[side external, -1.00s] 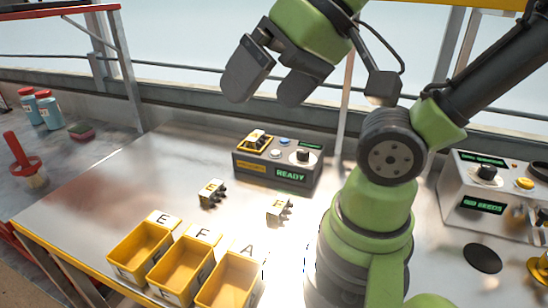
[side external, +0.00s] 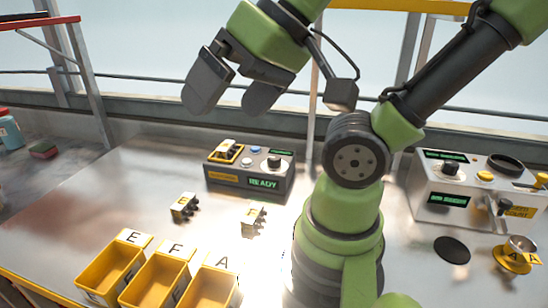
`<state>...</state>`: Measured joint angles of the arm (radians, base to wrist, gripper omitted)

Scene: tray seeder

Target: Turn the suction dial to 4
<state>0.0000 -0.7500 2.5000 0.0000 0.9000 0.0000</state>
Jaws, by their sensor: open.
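The grey seeder machine (side external: 425,195) stands at the right, with two green-lit displays. A black dial (side external: 450,168) sits on its upper panel between a display and a yellow button. A second black dial (side external: 274,162) is on the grey box (side external: 225,178) at the back middle, whose display reads READY. The dial markings are too small to read, so I cannot tell which is the suction dial or its setting. My gripper (side external: 226,104) is open and empty, in the air above and left of the READY box, far from the seeder's dial.
Yellow bins marked E (side external: 92,291), F (side external: 134,300) and A (side external: 190,302) line the front edge. Two small blocks (side external: 184,207) (side external: 254,217) lie on the metal table. A yellow stand with a metal cup (side external: 519,247) is at the right, near a black disc (side external: 452,250).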

